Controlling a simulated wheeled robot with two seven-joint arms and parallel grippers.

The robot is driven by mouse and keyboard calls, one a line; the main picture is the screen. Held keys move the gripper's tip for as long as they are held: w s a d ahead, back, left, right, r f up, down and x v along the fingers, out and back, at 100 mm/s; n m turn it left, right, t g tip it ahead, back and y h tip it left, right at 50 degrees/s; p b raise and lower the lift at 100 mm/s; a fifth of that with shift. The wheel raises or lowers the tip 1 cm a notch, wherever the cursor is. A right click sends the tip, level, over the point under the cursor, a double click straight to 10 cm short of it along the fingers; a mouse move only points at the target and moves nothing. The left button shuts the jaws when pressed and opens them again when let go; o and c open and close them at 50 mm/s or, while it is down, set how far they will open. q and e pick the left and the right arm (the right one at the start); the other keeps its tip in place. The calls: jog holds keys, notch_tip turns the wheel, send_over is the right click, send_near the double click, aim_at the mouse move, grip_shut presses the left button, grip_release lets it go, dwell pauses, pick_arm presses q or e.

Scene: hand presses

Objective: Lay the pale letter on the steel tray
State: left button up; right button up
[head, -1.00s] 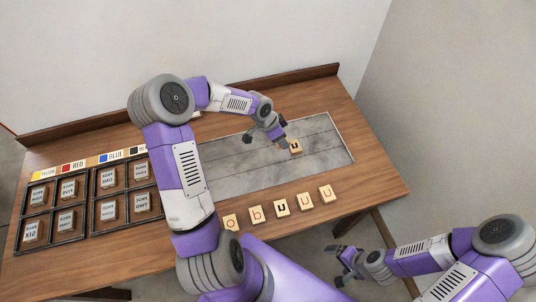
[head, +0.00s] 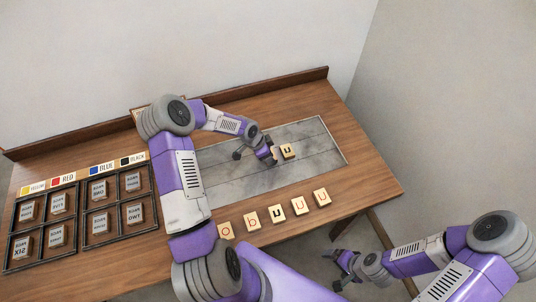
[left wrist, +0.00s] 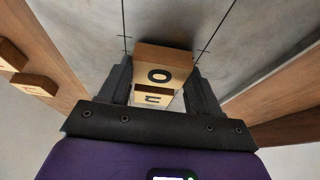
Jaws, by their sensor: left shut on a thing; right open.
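My left gripper (head: 258,154) is low over the steel tray (head: 225,176), its fingers pointing down. In the left wrist view my left gripper (left wrist: 164,82) is shut on a pale letter block (left wrist: 164,56) with a dark round letter. In the head view the gripper mostly hides this block; I cannot tell whether it touches the tray. Another pale block (head: 287,151), with a dark u-like letter, lies on the tray just right of the gripper; it appears below the held block in the wrist view (left wrist: 153,98). My right gripper (head: 338,268) is open and empty in front of the table.
A row of several pale letter blocks (head: 278,213) lies along the table's front edge. Dark divided cases (head: 78,220) with labelled blocks stand at the left, with colour labels (head: 84,174) behind. The tray's right end is bare.

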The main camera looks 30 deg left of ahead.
pick_arm(q)
jog(key=shift+f, duration=0.25)
jog(key=o, duration=1)
jog(key=shift+o, duration=0.2)
jog(key=shift+r, duration=0.1)
jog(key=p+v, duration=0.2)
jog(key=v, duration=1)
